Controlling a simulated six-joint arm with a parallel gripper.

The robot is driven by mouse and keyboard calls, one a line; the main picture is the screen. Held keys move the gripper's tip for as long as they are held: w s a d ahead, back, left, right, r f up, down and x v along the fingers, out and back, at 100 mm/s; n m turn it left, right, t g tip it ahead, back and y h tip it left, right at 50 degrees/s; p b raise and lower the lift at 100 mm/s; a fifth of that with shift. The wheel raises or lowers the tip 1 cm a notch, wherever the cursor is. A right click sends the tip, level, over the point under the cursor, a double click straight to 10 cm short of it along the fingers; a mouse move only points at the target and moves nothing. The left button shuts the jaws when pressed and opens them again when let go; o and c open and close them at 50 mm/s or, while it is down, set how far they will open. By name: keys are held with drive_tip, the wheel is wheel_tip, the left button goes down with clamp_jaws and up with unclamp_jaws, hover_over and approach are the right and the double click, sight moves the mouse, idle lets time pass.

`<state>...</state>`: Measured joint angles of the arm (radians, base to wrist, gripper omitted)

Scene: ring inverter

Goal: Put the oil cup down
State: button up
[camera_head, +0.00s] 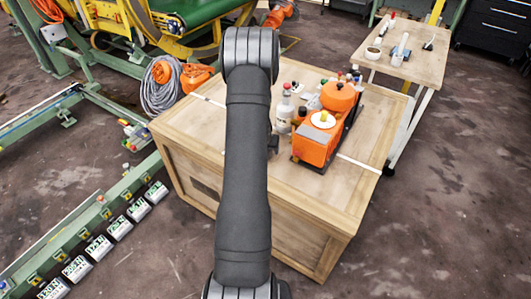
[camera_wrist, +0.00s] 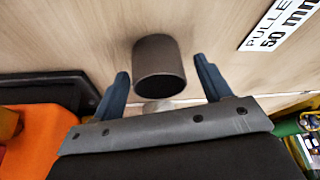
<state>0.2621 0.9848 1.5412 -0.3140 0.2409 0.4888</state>
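In the wrist view, a dark grey, cup-like cylinder (camera_wrist: 160,55) stands on a pale wooden surface, its round end towards the camera. I cannot tell for sure that it is the oil cup. My gripper (camera_wrist: 162,68) has its two blue fingers spread on either side of the cylinder, with a visible gap on each side. A small pale round thing (camera_wrist: 155,106) shows between the cylinder and the gripper's palm, partly hidden. In the head view, my arm hides most of the gripper.
A wooden crate (camera_head: 300,213) carries an orange machine (camera_head: 316,146) and several bottles. A side table (camera_head: 427,65) at the back right holds a small cup (camera_head: 373,52) and tools. A "PULLER 50 mm" label (camera_wrist: 283,28) lies right of the cylinder.

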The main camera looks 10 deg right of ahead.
drive_tip(key=c, duration=1.1)
